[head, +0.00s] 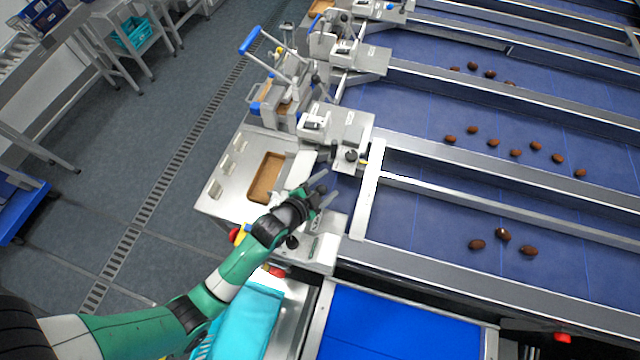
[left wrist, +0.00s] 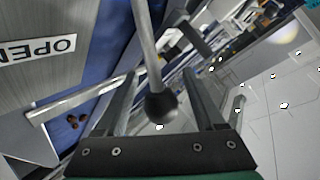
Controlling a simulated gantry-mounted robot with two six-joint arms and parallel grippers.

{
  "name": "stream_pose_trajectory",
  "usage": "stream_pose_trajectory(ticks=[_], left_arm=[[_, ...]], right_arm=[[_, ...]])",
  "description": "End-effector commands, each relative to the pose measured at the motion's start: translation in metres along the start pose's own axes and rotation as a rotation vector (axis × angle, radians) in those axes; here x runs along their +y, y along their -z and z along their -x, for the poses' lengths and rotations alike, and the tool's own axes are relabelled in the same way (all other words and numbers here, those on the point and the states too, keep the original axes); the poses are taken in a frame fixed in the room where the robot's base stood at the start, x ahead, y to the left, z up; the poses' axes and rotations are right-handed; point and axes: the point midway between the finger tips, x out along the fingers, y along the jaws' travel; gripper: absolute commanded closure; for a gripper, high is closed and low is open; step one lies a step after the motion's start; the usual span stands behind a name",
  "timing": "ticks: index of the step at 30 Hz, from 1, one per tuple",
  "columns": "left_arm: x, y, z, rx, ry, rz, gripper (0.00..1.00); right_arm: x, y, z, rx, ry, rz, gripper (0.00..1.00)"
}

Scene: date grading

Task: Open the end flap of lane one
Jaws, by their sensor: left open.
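My left gripper (head: 328,187) is open at the end of the nearest lane (head: 420,214), above the grey metal end unit (head: 312,252). In the left wrist view, a grey lever with a black ball knob (left wrist: 161,106) stands between the two spread fingers. I cannot tell whether either finger touches it. A grey plate with an upside-down OPEN label (left wrist: 36,48) is at the left of that view. The flap itself is not clearly seen behind my gripper. My right gripper is not in view.
A few brown dates (head: 502,234) lie on the nearest blue belt. A brown tray (head: 267,178) sits on the steel side shelf (head: 238,196). A teal cloth-like item (head: 246,318) lies near my forearm. Similar end units (head: 338,122) stand at the farther lanes.

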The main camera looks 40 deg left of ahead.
Motion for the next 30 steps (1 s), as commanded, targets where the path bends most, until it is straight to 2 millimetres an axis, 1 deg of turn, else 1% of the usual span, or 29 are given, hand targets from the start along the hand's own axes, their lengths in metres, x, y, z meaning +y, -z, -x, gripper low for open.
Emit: stream_pose_trajectory(ticks=[2, 5, 9, 12, 15, 18, 20, 30], left_arm=[[0.0, 0.001, 0.009, 0.0, 0.0, 0.0, 0.29], [0.0, 0.001, 0.029, -0.001, -0.001, 0.0, 0.29], [0.0, 0.001, 0.064, -0.001, -0.001, 0.0, 0.29], [0.0, 0.0, 0.086, -0.001, -0.001, 0.0, 0.29], [0.001, -0.001, 0.102, -0.003, -0.002, 0.0, 0.29], [0.0, -0.001, 0.111, -0.002, -0.001, 0.0, 0.29], [0.0, -0.001, 0.113, -0.002, -0.001, 0.0, 0.29], [0.0, -0.001, 0.113, -0.002, -0.001, 0.0, 0.29]], right_arm=[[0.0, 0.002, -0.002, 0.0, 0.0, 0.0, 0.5], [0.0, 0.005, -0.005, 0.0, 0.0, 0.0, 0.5], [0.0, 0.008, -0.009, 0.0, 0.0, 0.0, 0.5], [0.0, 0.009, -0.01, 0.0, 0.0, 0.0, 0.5], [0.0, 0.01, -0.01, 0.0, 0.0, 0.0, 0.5], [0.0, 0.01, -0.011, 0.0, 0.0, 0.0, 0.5], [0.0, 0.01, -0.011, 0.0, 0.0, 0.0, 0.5], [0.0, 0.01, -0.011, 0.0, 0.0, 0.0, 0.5]])
